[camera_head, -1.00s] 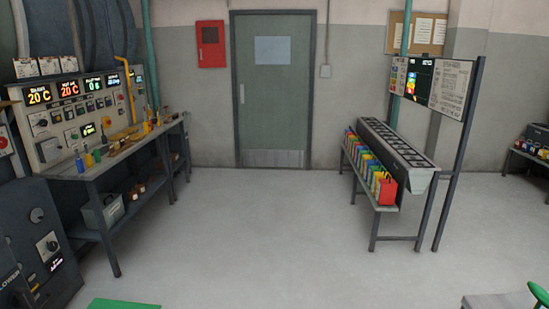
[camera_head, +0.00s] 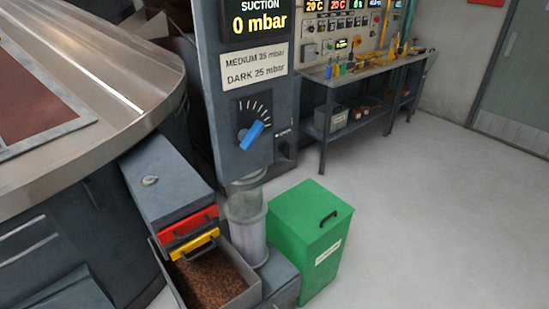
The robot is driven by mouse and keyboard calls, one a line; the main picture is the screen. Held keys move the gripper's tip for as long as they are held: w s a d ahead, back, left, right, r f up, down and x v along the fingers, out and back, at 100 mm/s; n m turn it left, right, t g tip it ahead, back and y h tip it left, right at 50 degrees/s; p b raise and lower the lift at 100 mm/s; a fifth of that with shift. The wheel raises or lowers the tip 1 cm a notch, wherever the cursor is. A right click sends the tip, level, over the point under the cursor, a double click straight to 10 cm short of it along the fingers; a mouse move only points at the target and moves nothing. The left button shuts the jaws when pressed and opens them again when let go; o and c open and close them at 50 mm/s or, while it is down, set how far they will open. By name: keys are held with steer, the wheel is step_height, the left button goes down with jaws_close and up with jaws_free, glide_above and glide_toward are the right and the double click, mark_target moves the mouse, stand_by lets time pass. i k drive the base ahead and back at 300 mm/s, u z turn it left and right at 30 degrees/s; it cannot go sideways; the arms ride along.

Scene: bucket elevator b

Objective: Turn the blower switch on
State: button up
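No switch that I can read as the blower switch shows now. A dark grey panel (camera_head: 203,95) stands at the upper middle, with a display (camera_head: 257,19) reading "SUCTION 0 mbar". Behind the panel's right edge, a dark cabinet (camera_head: 285,150) shows only in part, with small lettering too small to read. My gripper is not in view.
A large round metal machine (camera_head: 120,75) fills the left. A green lidded bin (camera_head: 312,232) stands right of a clear cylinder (camera_head: 246,230). A tray (camera_head: 250,297) of brown granules has red (camera_head: 188,223) and yellow (camera_head: 194,243) handles above it. Open floor (camera_head: 440,220) lies right.

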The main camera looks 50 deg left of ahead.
mark_target(286, 148)
steer(key=z, duration=0.25)
steer(key=k, duration=0.2)
steer(key=u, duration=0.9)
steer(key=i, duration=0.5)
steer(key=u, duration=2.15)
steer(key=i, duration=0.2)
steer(key=z, duration=0.9)
